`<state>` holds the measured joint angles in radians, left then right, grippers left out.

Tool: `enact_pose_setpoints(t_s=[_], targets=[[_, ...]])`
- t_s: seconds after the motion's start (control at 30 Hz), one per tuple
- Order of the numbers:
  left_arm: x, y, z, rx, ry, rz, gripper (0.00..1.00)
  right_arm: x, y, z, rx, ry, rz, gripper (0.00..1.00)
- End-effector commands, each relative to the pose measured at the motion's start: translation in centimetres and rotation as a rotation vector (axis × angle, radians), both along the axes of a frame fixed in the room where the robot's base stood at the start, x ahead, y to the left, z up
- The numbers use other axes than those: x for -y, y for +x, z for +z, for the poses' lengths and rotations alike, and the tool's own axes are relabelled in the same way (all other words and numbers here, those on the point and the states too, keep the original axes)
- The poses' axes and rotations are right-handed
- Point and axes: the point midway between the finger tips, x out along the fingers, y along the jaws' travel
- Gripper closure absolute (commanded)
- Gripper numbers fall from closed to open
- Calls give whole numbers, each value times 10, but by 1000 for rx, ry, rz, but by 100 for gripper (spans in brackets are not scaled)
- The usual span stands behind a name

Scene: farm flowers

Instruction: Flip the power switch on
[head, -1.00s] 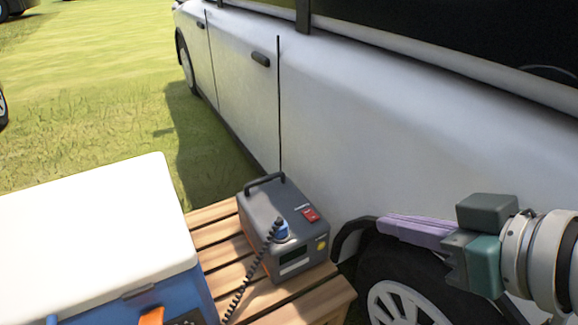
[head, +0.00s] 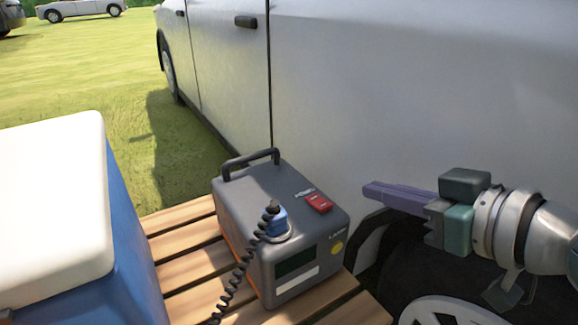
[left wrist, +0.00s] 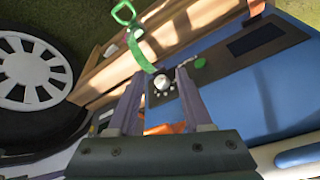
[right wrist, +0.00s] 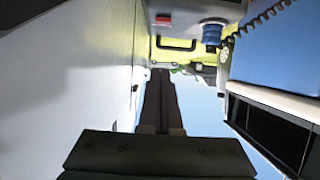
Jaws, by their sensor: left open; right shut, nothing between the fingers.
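The power switch (head: 319,202) is a small red rocker on top of a dark grey power box (head: 285,178) with a carry handle. The box stands on a slatted wooden table (head: 190,237) beside the white car. The red switch also shows at the top of the right wrist view (right wrist: 163,19). My right gripper (head: 370,190) is shut and empty, to the right of the switch, pointing left towards the box and apart from it. My left gripper (left wrist: 160,72) is open in the left wrist view, near the blue cooler, and is outside the head view.
A blue cooler (head: 129,215) with a white lid (head: 55,195) stands left of the box. A coiled black cord (head: 240,270) runs from the box's blue plug (head: 277,221). The white car (head: 420,90) closes off the space behind and right. Grass lies open at far left.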

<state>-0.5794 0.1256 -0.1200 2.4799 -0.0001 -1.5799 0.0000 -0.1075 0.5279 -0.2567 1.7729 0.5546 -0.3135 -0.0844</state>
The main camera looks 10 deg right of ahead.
Motion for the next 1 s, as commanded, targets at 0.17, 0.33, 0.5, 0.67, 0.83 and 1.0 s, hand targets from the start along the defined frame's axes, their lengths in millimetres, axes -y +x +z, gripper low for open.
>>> enact_pose_setpoints(t_s=[0.17,0.33,0.5,0.67,0.83,1.0], targets=[[0,0,1,0,0,0,50,0,0,1,0,0,0,100],[1,0,-7,0,-3,2,50,-3,9,-5,2,2,0,100],[2,0,-26,0,-9,5,50,-12,34,-18,4,2,-1,100],[3,0,-48,-1,-11,7,50,-24,66,-31,4,2,-1,100],[3,0,-70,-1,-11,7,50,-33,89,-48,-1,0,1,100],[2,0,-83,-1,-9,6,50,-31,85,-69,-2,-2,0,100]])
